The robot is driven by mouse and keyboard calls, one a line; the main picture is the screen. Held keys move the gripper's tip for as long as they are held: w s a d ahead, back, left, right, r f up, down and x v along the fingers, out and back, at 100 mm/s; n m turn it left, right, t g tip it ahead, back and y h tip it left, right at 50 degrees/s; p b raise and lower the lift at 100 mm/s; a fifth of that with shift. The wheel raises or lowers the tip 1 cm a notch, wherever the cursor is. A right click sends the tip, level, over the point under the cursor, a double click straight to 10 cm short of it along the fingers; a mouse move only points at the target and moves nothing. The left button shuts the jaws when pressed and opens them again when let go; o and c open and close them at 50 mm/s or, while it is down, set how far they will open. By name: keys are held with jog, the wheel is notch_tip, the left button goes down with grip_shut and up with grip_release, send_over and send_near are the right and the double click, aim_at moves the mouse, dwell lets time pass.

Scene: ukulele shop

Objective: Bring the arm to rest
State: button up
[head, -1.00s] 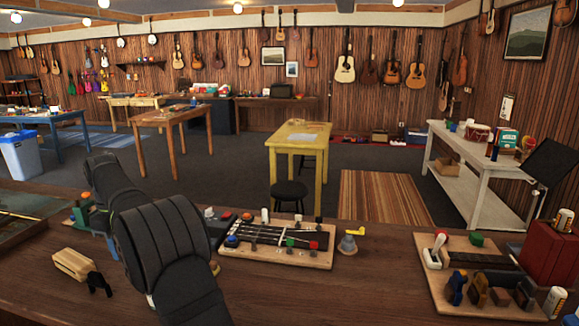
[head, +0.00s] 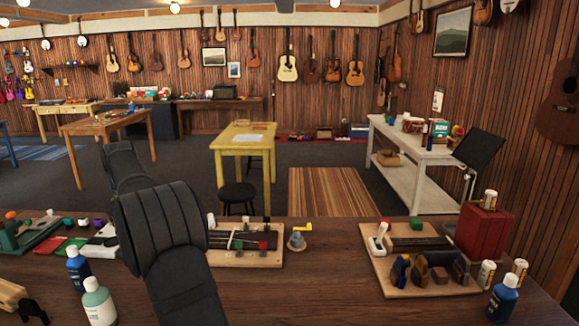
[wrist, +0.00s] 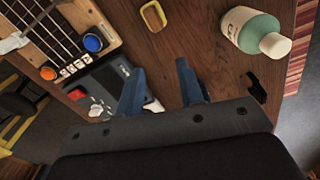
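My arm (head: 165,225) is folded, with its dark padded links rising from the bottom edge of the head view left of centre. My gripper (wrist: 162,84) shows in the wrist view as two blue fingers, spread apart with nothing between them. It hangs over the brown wooden workbench (head: 330,285). In the head view I cannot make out the gripper; the arm links hide part of the bench there.
A green-labelled bottle (head: 99,303) and a blue bottle (head: 78,268) stand left of my arm. A fretboard on a wooden board (head: 262,258) lies partly behind it. A second board (head: 375,272) and a red case (head: 484,236) are at the right.

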jog(key=w+d+m, duration=0.2)
jog(key=w+d, duration=0.3)
jog(key=d, duration=0.6)
jog(key=w+d+m, duration=0.2)
jog(key=w+d, duration=0.3)
jog(key=d, duration=0.5)
jog(key=w+d+m, duration=0.2)
jog(key=d+m, duration=0.1)
jog(key=d, duration=2)
jog(key=shift+r, duration=0.2)
